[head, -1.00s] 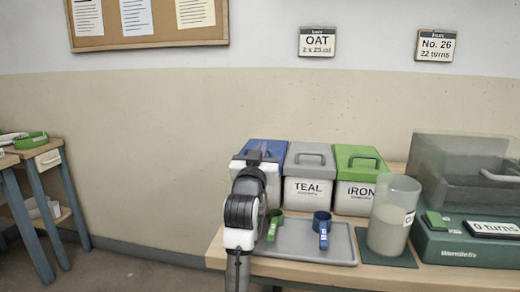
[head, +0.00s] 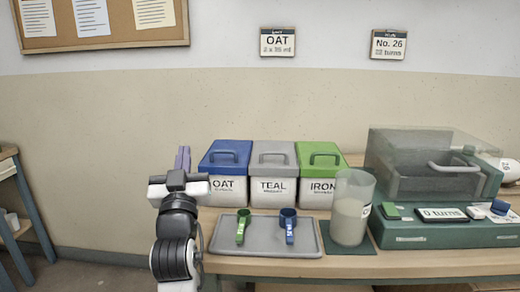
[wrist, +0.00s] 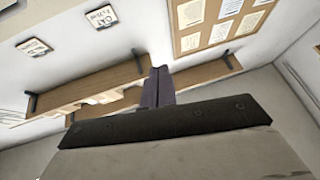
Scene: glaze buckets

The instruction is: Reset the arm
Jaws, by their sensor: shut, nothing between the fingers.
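My gripper (head: 183,159) is raised at the left end of the bench, left of the blue-lidded OAT bucket (head: 226,170). Its fingers point up and are shut with nothing between them. The wrist view shows the closed fingers (wrist: 158,85) against the wall, clear of any object. My arm stands in front of the bench's left end.
Grey-lidded TEAL (head: 273,172) and green-lidded IRON (head: 318,172) buckets stand beside OAT. A grey tray (head: 265,250) holds a green scoop (head: 242,228) and a blue scoop (head: 289,226). A clear jar (head: 351,207) and a green machine (head: 440,232) are right. Left floor is open.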

